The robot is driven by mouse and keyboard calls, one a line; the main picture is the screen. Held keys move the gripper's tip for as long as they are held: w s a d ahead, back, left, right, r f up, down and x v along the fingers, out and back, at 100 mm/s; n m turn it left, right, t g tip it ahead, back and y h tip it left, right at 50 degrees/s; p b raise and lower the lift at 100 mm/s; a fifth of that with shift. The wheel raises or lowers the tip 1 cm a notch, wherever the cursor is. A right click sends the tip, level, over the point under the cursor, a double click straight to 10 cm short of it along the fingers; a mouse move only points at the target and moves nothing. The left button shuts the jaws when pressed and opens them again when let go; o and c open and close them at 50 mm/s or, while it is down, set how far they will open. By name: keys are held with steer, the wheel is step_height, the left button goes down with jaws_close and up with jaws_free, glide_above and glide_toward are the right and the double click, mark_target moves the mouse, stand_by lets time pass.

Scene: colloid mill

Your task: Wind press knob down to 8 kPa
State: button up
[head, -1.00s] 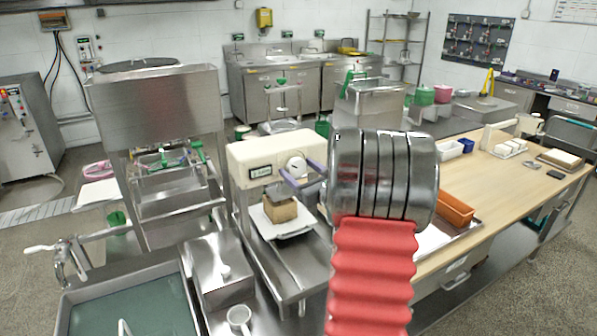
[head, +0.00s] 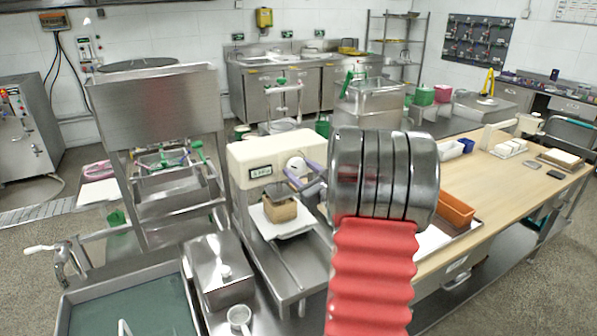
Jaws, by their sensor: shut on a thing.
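The press is a cream-coloured unit (head: 268,155) in the middle of the head view. A small dark display (head: 261,172) on its front shows a kPa reading, but the digits are too small to read surely. The white round press knob (head: 297,164) sits to the right of the display. My gripper (head: 301,173), with purple fingers, is shut on the knob; the large metal wrist partly hides it. Below, a tan block (head: 281,210) stands on a white tray (head: 268,229), with a dark press plate (head: 279,191) on top of it.
A steel box with a lid knob (head: 217,272) and a white cup (head: 239,317) stand at the front left of the press. A wooden table (head: 515,190) lies to the right, with an orange bin (head: 456,209) near my arm. A steel hopper (head: 155,105) stands left.

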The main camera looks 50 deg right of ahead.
steer(key=shift+a, duration=0.1)
steer(key=o, duration=1)
steer(key=shift+o, duration=0.2)
steer(key=v, duration=1.3)
steer(key=shift+s, duration=0.35)
steer(key=shift+a+f, duration=0.1)
